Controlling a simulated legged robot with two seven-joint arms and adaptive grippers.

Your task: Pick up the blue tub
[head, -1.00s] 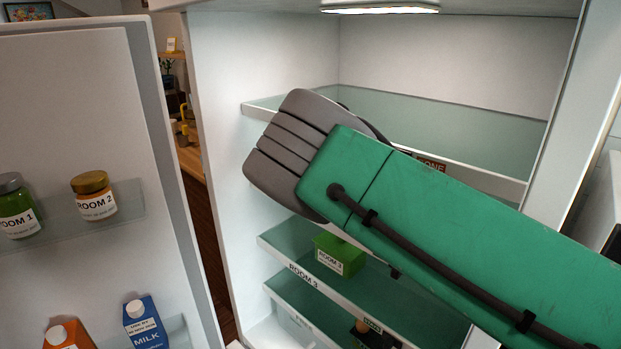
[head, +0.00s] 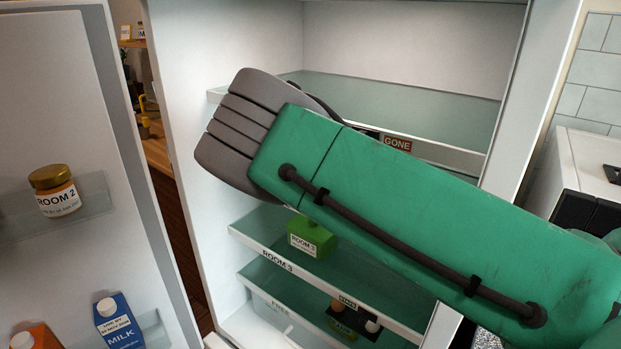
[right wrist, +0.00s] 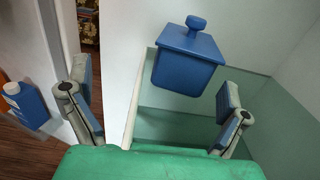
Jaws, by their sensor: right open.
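The blue tub (right wrist: 186,62), with a lid and round knob, shows in the right wrist view on the pale green upper shelf (right wrist: 170,122). It lies ahead of and between the spread fingers, nearer the right one, and no grip on it shows. In the head view the tub is hidden behind my right gripper. My right gripper (head: 235,130) reaches in from the right in front of the upper shelf; its open fingers also show in the right wrist view (right wrist: 155,82). My left gripper is not in view.
The open fridge door (head: 60,120) on the left holds a ROOM 2 jar (head: 54,191), a blue milk carton (head: 118,322) and an orange carton (head: 36,337). A green tub (head: 311,237) sits on the ROOM 3 shelf below my arm. The upper shelf's right part looks clear.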

